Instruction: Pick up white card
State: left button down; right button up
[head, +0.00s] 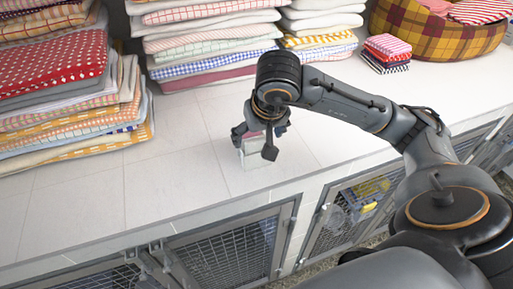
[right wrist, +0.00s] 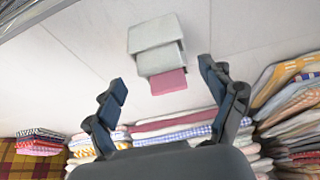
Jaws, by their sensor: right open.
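A small, pale grey-white item (head: 262,160) is on the white counter, partly hidden under my right gripper (head: 255,144). In the right wrist view it shows as two overlapping whitish pieces (right wrist: 153,34) with a pink piece (right wrist: 168,82) at the near end. I cannot tell which whitish piece is the card. My right gripper (right wrist: 163,75) is open, its fingers apart on either side of the pink end, and nothing is visibly held. Whether a finger touches the item is unclear. My left gripper is out of view.
The white counter (head: 90,205) is clear around the item, with its front edge close by. Folded towel stacks (head: 60,85) stand at the left and back (head: 215,45). A small cloth pile (head: 387,52) and plaid basket (head: 430,32) are at back right. Mesh kennel doors (head: 230,250) are below.

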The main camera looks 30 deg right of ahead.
aim_at(257, 151)
jog(key=shift+x, duration=1.35)
jog(key=shift+s, duration=0.1)
jog(key=c, duration=1.1)
jog(key=shift+r, duration=0.1)
jog(key=shift+c, duration=0.2)
